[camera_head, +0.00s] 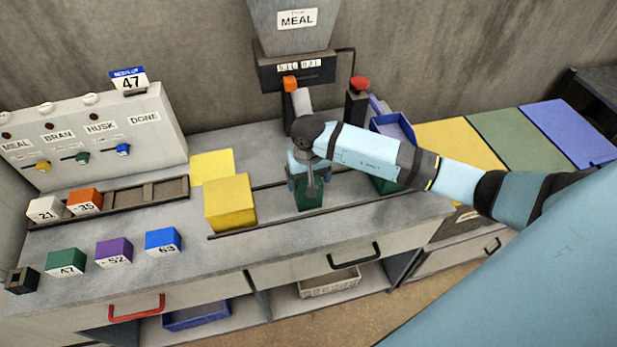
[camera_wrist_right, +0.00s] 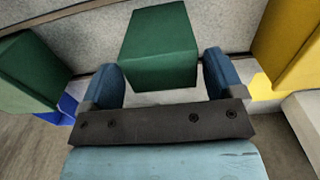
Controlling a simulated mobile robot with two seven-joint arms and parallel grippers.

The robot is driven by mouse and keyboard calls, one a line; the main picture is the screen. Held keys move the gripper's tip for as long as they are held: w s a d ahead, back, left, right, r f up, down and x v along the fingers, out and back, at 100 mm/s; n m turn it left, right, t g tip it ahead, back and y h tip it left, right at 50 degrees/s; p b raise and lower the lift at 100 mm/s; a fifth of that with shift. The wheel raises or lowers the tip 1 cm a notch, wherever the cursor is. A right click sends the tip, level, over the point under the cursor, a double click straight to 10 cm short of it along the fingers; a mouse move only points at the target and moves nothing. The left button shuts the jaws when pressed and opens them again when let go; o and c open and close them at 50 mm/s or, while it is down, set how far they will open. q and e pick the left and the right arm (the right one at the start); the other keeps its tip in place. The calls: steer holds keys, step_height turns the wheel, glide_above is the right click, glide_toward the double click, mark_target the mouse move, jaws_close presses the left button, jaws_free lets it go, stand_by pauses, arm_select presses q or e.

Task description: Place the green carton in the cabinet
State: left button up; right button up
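The green carton (camera_head: 309,198) stands on the counter beneath the meal hopper, partly hidden by my right gripper (camera_head: 305,178). In the right wrist view the green carton (camera_wrist_right: 160,50) lies ahead of the right gripper (camera_wrist_right: 163,80), between the lines of its two blue fingers. The fingers are open, with a visible gap beside the carton. A second green box (camera_head: 385,186) is partly hidden behind my right forearm; a green box also shows at the left of the wrist view (camera_wrist_right: 28,72). The cabinet under the counter has open shelves and a front with a black handle (camera_head: 354,256). My left gripper is out of view.
A yellow box (camera_head: 230,204) stands left of the carton. A blue-purple bin (camera_head: 393,127) is behind my forearm. Numbered blocks and a button panel (camera_head: 100,130) are at the left. A blue bin (camera_head: 197,315) and a pale basket (camera_head: 329,282) sit on the lower shelves.

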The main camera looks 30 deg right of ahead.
steer(key=shift+o, duration=0.7)
steer(key=shift+r, duration=0.1)
